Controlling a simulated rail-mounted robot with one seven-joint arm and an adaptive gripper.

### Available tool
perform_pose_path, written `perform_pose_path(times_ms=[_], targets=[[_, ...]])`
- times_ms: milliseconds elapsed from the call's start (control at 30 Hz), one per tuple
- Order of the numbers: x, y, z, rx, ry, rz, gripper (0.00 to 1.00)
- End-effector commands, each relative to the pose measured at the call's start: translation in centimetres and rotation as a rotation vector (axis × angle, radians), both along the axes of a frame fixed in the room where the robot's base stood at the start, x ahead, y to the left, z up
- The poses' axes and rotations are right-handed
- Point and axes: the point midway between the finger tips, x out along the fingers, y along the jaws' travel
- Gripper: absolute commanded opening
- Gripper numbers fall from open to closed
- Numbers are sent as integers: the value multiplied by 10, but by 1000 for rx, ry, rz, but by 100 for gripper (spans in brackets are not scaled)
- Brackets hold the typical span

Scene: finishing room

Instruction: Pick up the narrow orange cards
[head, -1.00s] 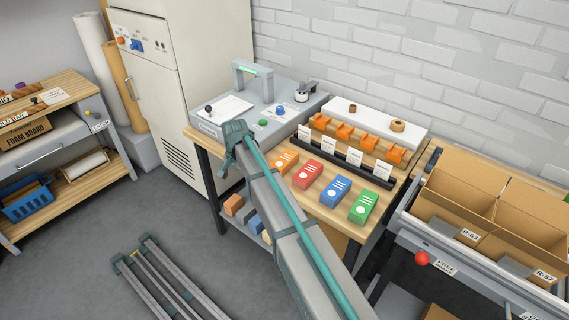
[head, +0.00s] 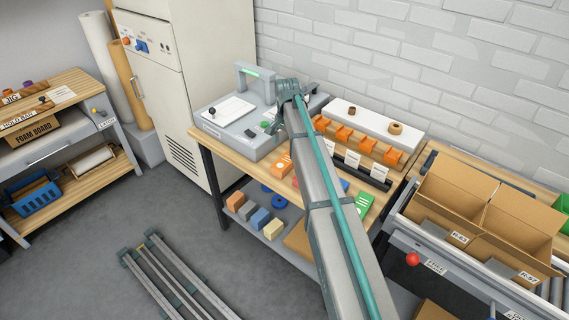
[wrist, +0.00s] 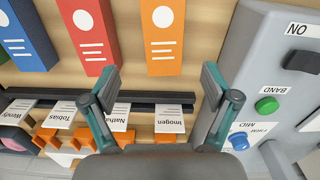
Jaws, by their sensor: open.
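The narrow orange card pack (head: 281,168) lies on the wooden bench at the left end of a row of coloured packs. In the wrist view the orange pack (wrist: 163,38), with a white disc and lines, is beyond my fingertips. My gripper (wrist: 160,82) is open and empty, its two teal-and-grey fingers spread apart. The orange pack is ahead of the gap between them and not touched. In the head view my gripper (head: 289,90) is above the bench's back part, its fingers not clear.
A red pack (wrist: 88,37) is close beside the orange one; blue (wrist: 25,35) and green (head: 365,203) packs follow. A black rail with name cards (wrist: 167,124) and orange holders is near my gripper. A grey machine (wrist: 260,75) with buttons stands at right in the wrist view.

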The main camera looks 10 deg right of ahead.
Motion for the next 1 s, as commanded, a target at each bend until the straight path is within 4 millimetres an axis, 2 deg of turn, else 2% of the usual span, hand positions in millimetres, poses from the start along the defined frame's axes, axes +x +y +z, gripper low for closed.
perform_pose_path(times_ms=[200, 467, 800, 1000], targets=[[0, 1, -28, 0, 0, 1, 86], [1, 3, -44, 0, 0, 1, 86], [1, 6, -82, 0, 0, 1, 86], [2, 6, -87, 0, -1, 1, 86]])
